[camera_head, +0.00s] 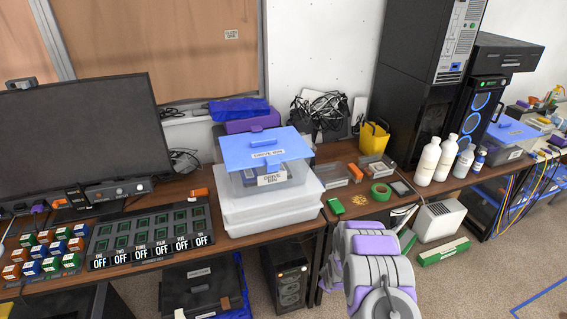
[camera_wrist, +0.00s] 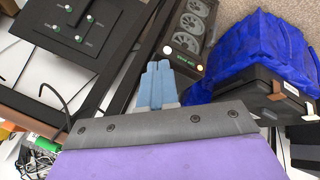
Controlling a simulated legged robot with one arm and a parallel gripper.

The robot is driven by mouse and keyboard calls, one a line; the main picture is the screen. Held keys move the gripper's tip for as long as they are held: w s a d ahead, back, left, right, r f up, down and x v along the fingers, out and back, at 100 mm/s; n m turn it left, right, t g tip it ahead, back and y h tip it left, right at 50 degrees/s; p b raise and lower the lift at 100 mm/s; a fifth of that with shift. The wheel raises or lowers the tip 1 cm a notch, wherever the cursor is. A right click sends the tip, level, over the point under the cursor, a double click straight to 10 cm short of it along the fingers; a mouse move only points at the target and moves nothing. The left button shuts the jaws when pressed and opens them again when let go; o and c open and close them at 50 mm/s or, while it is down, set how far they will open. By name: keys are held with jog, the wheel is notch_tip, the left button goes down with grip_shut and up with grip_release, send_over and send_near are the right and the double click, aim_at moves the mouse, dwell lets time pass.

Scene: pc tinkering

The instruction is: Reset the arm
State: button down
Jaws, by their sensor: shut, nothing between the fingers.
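My gripper (camera_wrist: 158,68) shows in the wrist view as two light blue fingers pressed together, with nothing between them. Behind them is a dark unit with several round fans (camera_wrist: 190,30). In the head view my grey and purple arm (camera_head: 375,255) is at the lower right, in front of the bench. The gripper's fingertips cannot be made out in that view.
A wooden bench (camera_head: 230,243) carries a monitor (camera_head: 80,130), a row of OFF switches (camera_head: 150,251) and a blue-lidded drive bin (camera_head: 265,180). White bottles (camera_head: 428,160) stand beside black PC towers. A blue-wrapped black box (camera_wrist: 262,75) is right of the fingers.

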jog(key=s+r+m+g, duration=0.15)
jog(key=s+r, duration=0.25)
jog(key=r, duration=0.5)
jog(key=s+r+m+g, duration=0.1)
jog(key=s+r+m, duration=0.15)
jog(key=r, duration=0.65)
jog(key=s+r+m+g, duration=0.1)
jog(key=s+r, duration=0.4)
jog(key=r, duration=0.4)
jog(key=s+a+r+m+g, duration=0.1)
jog(key=s+r, duration=0.5)
jog(key=s, duration=0.5)
jog(key=s+a+r+m+g, duration=0.1)
jog(key=s+r, duration=0.5)
jog(key=s, duration=0.6)
jog(key=s+a+r+m+g, duration=0.1)
jog(key=s+r, duration=0.5)
jog(key=s, duration=0.6)
jog(key=shift+m+g, duration=0.75)
jog(key=shift+m, duration=0.35)
